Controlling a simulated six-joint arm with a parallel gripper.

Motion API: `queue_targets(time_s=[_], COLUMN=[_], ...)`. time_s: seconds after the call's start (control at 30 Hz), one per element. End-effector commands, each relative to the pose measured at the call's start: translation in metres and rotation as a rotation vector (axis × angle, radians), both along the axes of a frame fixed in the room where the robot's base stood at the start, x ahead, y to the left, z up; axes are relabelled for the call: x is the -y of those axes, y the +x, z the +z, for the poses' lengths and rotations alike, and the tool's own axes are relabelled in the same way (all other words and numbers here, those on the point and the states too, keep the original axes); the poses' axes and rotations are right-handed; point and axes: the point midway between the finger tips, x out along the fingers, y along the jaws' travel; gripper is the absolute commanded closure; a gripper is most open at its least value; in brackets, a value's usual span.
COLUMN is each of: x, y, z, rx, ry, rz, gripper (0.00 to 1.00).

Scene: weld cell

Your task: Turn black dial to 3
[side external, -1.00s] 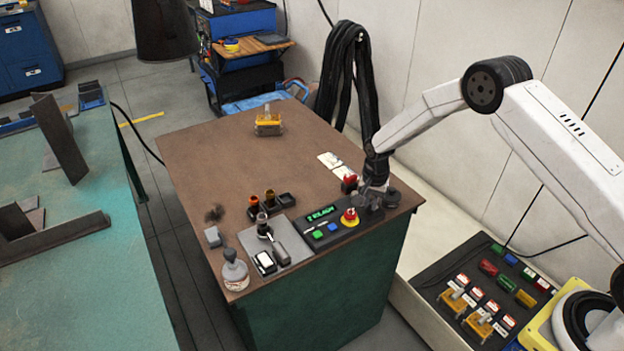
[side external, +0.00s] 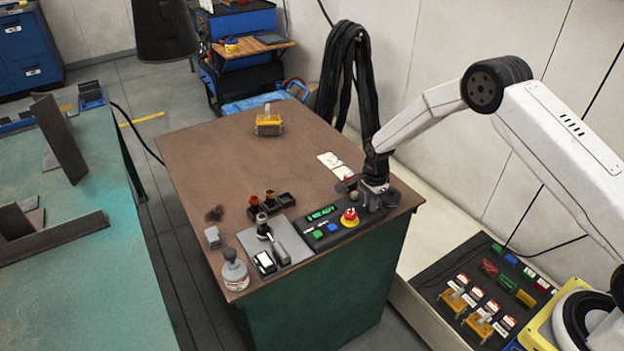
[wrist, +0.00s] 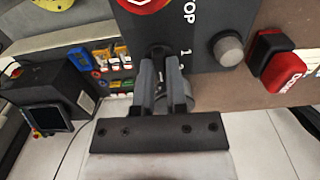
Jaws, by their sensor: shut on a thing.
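The black dial (wrist: 158,51) shows only as a small dark part at my fingertips in the wrist view; the fingers hide most of it and its pointer. White numbers 1 and 2 are printed beside it; no 3 can be made out. My gripper (wrist: 161,68) is shut on the dial, pointing down onto the panel. In the side external view my gripper (side external: 374,192) is at the right end of the black control panel (side external: 333,232), and the dial is hidden there. The panel's green display (side external: 321,212) is lit; its text is too small to read surely.
A red stop button (side external: 349,215) on a yellow ring sits just left of my gripper. A grey knob (wrist: 228,47) and a red tag-like block (wrist: 283,72) are close by in the wrist view. The brown tabletop (side external: 215,160) is mostly clear toward the back.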

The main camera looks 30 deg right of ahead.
Motion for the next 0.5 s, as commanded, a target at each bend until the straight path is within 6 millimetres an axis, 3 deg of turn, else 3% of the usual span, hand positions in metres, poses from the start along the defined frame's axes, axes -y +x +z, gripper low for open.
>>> queue_targets(time_s=[0.3,0.33,0.4,0.5], x=[0.0001,0.0001,0.0000,0.0001], y=[-0.0001,-0.0001,-0.0001,-0.0001], z=[-0.0002,-0.0002,-0.0002,-0.0002], rx=[0.000,0.000,0.000,0.000], ry=[0.000,0.000,0.000,0.000], rz=[-0.003,-0.003,-0.002,-0.002], gripper=[1.00,0.74,0.52,0.49])
